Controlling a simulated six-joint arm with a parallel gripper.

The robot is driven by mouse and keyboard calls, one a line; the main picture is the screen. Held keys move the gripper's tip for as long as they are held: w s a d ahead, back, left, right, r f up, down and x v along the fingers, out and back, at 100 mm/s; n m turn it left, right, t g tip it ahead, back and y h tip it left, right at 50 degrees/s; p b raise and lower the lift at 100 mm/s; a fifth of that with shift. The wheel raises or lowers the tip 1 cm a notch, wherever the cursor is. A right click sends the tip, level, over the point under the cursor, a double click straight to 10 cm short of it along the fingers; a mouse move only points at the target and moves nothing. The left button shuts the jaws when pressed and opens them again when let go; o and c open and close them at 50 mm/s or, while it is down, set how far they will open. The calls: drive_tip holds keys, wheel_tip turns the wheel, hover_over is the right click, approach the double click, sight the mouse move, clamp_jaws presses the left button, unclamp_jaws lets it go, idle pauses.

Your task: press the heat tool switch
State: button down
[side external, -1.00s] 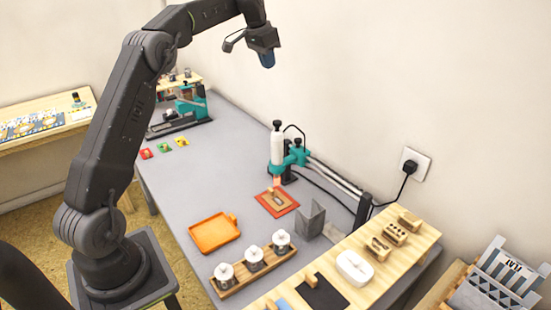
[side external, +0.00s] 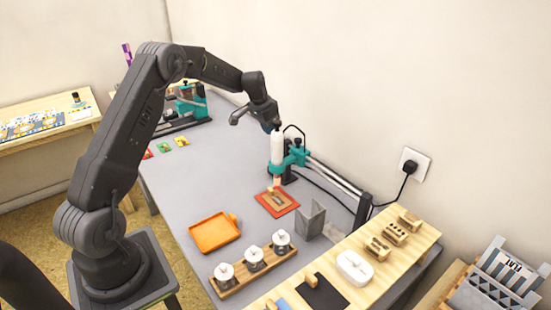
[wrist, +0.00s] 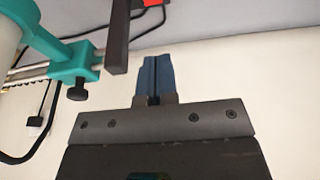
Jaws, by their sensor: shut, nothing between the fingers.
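The heat tool (side external: 277,150), a white upright cylinder, is held by a teal clamp (side external: 296,157) above the work. Its top is hidden behind my gripper in the side view. My gripper (side external: 271,127) is shut and empty, pointing down right by the tool's top; I cannot tell whether it touches. In the wrist view its blue fingertips (wrist: 155,75) are together. There the white tool body (wrist: 8,35) and teal clamp (wrist: 62,58) lie to the left. A small red piece (wrist: 150,3) on a dark part shows at the top edge; I cannot tell whether it is the switch.
A brown block on a red pad (side external: 277,202) lies under the tool. A rail (side external: 335,180) and cable run to the right near the wall outlet (side external: 414,165). An orange tray (side external: 214,232) and a wooden rack (side external: 253,265) of white-topped jars stand in front.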

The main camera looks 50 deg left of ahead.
drive_tip(key=x, duration=0.8)
drive_tip(key=s+x, duration=0.1)
drive_tip(key=x, duration=0.4)
drive_tip(key=shift+f, duration=0.55)
